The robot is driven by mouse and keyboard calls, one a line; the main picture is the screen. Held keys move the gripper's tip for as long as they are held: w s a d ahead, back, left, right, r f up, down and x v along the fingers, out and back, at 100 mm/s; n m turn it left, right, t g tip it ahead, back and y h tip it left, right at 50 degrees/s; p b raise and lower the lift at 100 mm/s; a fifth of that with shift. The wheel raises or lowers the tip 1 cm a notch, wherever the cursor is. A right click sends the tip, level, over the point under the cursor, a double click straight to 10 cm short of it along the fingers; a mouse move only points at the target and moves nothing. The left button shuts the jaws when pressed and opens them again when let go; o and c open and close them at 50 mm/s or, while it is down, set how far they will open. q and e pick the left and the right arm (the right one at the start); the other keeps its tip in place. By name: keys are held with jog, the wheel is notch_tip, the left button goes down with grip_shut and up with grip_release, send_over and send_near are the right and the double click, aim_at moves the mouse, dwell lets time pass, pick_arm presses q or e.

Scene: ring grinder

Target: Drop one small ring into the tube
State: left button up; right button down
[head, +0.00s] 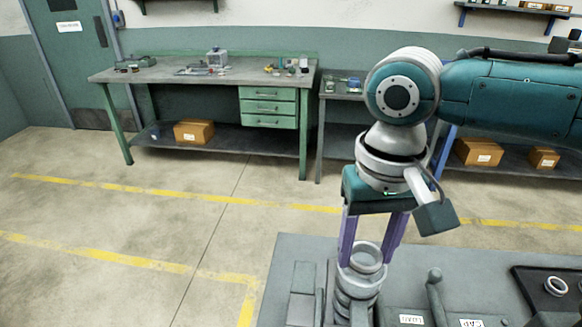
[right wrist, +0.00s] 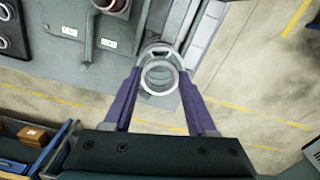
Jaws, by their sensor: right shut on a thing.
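My right gripper (head: 369,262) points straight down, its purple fingers shut on a small light grey ring (head: 367,271). The held ring also shows in the right wrist view (right wrist: 160,91), between the fingertips (right wrist: 160,75). The grey metal tube (head: 357,294) stands upright on the grinder directly below. In the head view the ring appears just over the tube's mouth; I cannot tell whether they touch. In the right wrist view the tube's rim (right wrist: 158,46) shows behind the ring, slightly offset. My left gripper is not in view.
A dark tray (head: 526,284) with more rings (head: 556,287) lies at the right of the grey machine top (head: 290,262). A lever (head: 436,290) rises beside the tube, near labels. A workbench (head: 200,76) stands far behind, across open floor.

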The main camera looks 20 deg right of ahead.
jog(key=shift+p, duration=0.4)
dwell(0.5)
jog(key=shift+c, duration=0.6)
grip_release()
jog(key=shift+o, duration=0.6)
jog(key=shift+r, duration=0.1)
notch_tip(320, 180, up, 7)
jog(key=p, duration=0.8)
